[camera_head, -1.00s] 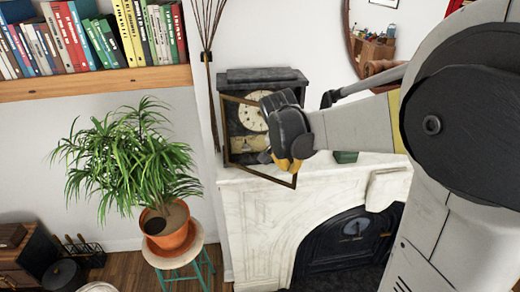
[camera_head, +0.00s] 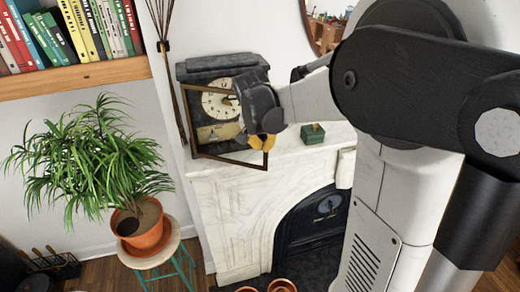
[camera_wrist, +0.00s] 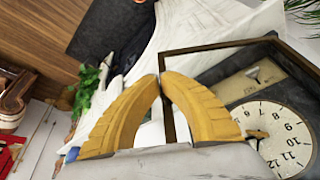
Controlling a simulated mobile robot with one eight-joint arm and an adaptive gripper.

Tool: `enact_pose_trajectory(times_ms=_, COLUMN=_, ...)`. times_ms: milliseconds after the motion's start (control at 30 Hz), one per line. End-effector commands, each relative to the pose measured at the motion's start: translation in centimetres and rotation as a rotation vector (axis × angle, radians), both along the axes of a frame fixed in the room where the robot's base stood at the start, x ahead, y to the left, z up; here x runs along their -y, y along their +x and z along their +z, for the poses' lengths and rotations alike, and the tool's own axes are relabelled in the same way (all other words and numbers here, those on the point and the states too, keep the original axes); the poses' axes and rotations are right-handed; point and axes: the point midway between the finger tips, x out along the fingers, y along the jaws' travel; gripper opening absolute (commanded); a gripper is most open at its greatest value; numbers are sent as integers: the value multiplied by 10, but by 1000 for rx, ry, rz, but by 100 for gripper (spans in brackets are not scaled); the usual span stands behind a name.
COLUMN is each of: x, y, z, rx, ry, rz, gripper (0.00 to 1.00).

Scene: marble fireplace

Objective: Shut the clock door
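The dark clock (camera_head: 207,68) stands on the mantel, with a cream dial that also shows in the wrist view (camera_wrist: 272,125). Its thin brown framed door (camera_head: 232,161) stands open, swung out in front of the clock. In the wrist view the door frame (camera_wrist: 215,45) crosses behind my yellow fingers. My gripper (camera_head: 262,141) is beside the door's free side, partly covering the dial's right edge. In the wrist view my fingertips (camera_wrist: 160,77) meet, or nearly meet, at the door's edge bar. I cannot tell whether they pinch it or only touch it.
A small green box (camera_head: 312,135) sits on the white marble mantel (camera_head: 232,200), right of the clock. A potted plant (camera_head: 140,225) on a stool stands left of the fireplace. A bookshelf (camera_head: 75,77) is at upper left, and thin sticks (camera_head: 170,75) rise beside the clock.

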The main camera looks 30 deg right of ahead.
Motion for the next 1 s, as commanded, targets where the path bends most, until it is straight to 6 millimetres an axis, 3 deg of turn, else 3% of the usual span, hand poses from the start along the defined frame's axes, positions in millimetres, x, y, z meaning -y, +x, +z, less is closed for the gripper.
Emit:
enact_pose_trajectory(times_ms=267, x=37, y=23, z=-2, rx=1, ry=0, rz=132, gripper=0)
enact_pose_trajectory(times_ms=600, x=91, y=78, z=-2, rx=2, ry=1, rz=393, gripper=0)
enact_pose_trajectory(times_ms=1000, x=118, y=121, z=0, rx=0, ry=1, rz=458, gripper=0)
